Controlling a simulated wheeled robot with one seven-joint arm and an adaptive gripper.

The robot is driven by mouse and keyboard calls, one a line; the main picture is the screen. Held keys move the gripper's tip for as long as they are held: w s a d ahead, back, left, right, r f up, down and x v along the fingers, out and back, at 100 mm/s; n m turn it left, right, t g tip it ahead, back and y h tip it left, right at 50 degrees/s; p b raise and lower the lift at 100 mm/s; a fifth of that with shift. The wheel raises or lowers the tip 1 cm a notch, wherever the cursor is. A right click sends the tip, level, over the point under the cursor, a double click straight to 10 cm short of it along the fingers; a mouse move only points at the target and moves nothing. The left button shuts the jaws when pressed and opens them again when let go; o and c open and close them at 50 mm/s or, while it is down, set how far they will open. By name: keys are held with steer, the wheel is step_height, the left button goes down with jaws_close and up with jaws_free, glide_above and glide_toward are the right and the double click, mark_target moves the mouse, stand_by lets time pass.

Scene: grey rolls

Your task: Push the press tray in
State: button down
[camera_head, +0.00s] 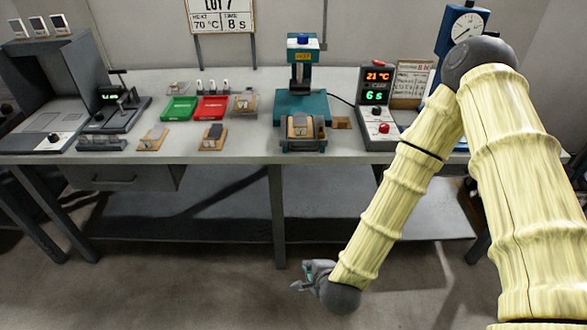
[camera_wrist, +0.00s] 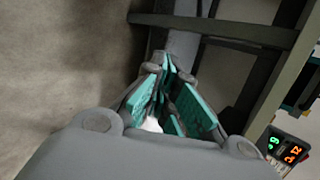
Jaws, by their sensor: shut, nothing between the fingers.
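The teal press (camera_head: 303,85) stands on the workbench near its middle, with a blue top. Its press tray (camera_head: 303,142) sticks out at the front of the press base, toward the bench's front edge, and carries a block with a grey top. My gripper (camera_head: 303,280) is low in front of the bench, well below the tabletop and apart from the tray. In the wrist view my gripper (camera_wrist: 172,92) shows its teal finger pads close together, with nothing held. The press tray cannot be made out in the wrist view.
A control box (camera_head: 377,105) with red and green readouts stands right of the press. A green tray (camera_head: 179,108) and a red tray (camera_head: 212,108) lie to its left. The bench front edge (camera_head: 230,159) lies between my gripper and the tabletop. A dial gauge (camera_head: 466,27) stands behind my arm.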

steer(key=w+a+r+m+t+h+b, duration=0.1)
steer(key=w+a+r+m+t+b, duration=0.2)
steer(key=w+r+m, duration=0.55)
steer(key=w+a+r+m+t+h+b, duration=0.15)
steer(key=w+r+m+t, duration=0.3)
steer(key=r+m, duration=0.55)
steer(key=shift+n+g, duration=0.25)
steer(key=shift+n, duration=0.1)
steer(key=shift+a+r+p+x, duration=0.15)
steer(key=shift+p+x, duration=0.1)
steer(key=shift+x, duration=2.1)
steer(key=shift+a+r+p+x, duration=0.1)
steer(key=shift+p+x, duration=0.1)
steer(key=shift+x, duration=2.15)
steer(key=shift+a+r+p+x, duration=0.15)
steer(key=shift+p+x, duration=0.1)
steer(key=shift+x, duration=2.05)
steer(key=shift+w, duration=0.15)
